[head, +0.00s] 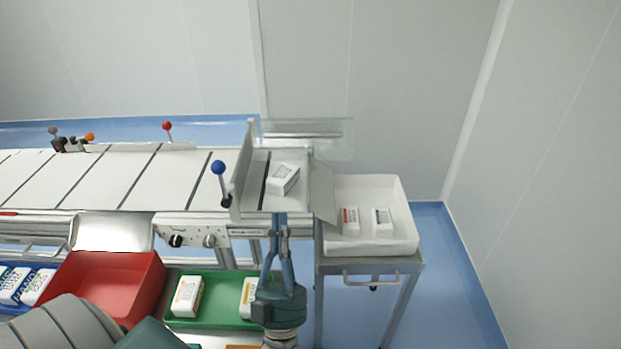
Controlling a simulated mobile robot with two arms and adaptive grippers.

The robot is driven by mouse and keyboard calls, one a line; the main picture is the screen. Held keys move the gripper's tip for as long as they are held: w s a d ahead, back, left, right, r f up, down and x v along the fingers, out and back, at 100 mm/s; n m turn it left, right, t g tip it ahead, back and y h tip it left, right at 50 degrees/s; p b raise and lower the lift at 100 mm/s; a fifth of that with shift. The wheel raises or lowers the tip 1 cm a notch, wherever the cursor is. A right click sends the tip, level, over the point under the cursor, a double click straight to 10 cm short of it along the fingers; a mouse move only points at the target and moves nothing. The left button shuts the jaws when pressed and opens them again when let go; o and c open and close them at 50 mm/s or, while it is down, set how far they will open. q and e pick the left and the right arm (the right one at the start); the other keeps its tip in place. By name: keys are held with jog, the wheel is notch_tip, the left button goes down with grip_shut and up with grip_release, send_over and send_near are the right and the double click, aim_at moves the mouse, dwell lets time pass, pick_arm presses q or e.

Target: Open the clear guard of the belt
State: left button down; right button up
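The clear guard (335,142) is a see-through panel at the right end of the belt (125,178). It shows behind and above the belt end, along its far side, and looks raised, though its faint edges make the exact tilt hard to tell. A white box (283,179) lies on the belt end in front of it. My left gripper (279,219) points away from me at the near edge of the belt end, below the box in the picture and apart from the guard. Its fingers look closed together, with nothing visible between them. My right gripper is not in view.
A blue-knobbed lever (219,169) stands left of the belt end. A white tray (408,245) with two boxes sits on a cart at right. A red bin (140,285) and green tray (217,323) lie below the belt. Floor at far right is clear.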

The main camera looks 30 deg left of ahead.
aim_at(277, 153)
pick_arm(q)
jog(key=p+x, duration=0.2)
jog(key=x, duration=0.2)
jog(key=p+x, duration=0.2)
jog(key=x, duration=0.3)
jog(key=p+x, duration=0.2)
jog(key=x, duration=0.2)
jog(key=shift+s+a+r, duration=0.2)
jog(key=shift+a+r, duration=0.1)
jog(key=shift+w+a+r, duration=0.1)
jog(key=shift+w+r, duration=0.05)
jog(key=shift+w, duration=0.05)
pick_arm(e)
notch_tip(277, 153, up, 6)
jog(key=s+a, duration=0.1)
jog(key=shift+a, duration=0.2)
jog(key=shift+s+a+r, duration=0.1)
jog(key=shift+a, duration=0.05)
